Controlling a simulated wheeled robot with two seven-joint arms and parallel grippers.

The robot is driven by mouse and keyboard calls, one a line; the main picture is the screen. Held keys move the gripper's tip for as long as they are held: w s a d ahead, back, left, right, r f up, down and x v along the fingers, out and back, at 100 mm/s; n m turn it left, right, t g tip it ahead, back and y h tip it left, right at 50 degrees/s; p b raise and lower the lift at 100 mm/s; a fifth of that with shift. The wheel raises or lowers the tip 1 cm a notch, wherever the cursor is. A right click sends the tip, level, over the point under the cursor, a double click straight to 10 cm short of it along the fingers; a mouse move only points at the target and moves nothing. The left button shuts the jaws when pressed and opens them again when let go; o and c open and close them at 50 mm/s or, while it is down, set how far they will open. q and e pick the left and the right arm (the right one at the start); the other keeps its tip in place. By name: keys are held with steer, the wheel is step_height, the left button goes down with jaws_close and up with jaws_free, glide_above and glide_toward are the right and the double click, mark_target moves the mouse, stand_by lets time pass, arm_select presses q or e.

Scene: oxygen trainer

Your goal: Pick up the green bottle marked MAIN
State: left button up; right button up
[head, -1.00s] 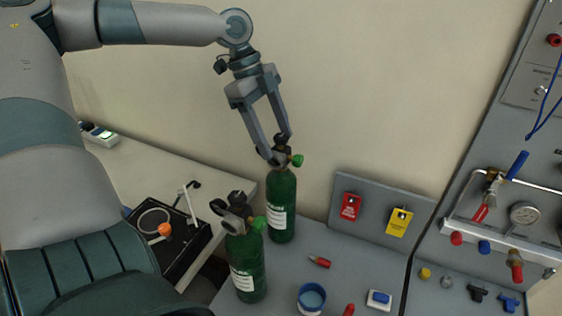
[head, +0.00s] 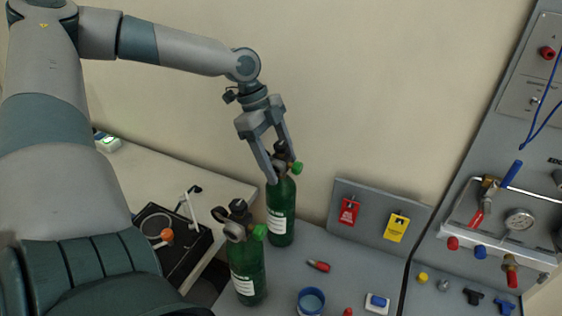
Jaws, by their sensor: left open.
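Two green bottles with dark valve tops and green knobs stand upright on the grey bench. The rear bottle (head: 281,212) is under my left gripper (head: 283,172). The front bottle (head: 247,272) stands nearer and a little to the left. Both have white labels, too small to read, so I cannot tell which is marked MAIN. My left gripper is open and points down, its fingers on either side of the rear bottle's valve top. I cannot tell whether they touch it. My right gripper is not in view.
A red tag (head: 349,211) and a yellow tag (head: 397,227) hang on a low panel behind. A blue cup (head: 311,301) and a small red part (head: 318,266) are on the bench right of the bottles. A gauge panel (head: 519,219) stands at right.

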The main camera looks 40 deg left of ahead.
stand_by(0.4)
arm_select(q)
jaws_close()
steer(key=shift+w+r, duration=0.15)
steer(key=shift+r, duration=0.15)
steer(key=shift+w+a+r, duration=0.1)
steer(key=shift+r, duration=0.35)
step_height(320, 180, up, 27)
steer(key=b, duration=0.5)
stand_by(0.7)
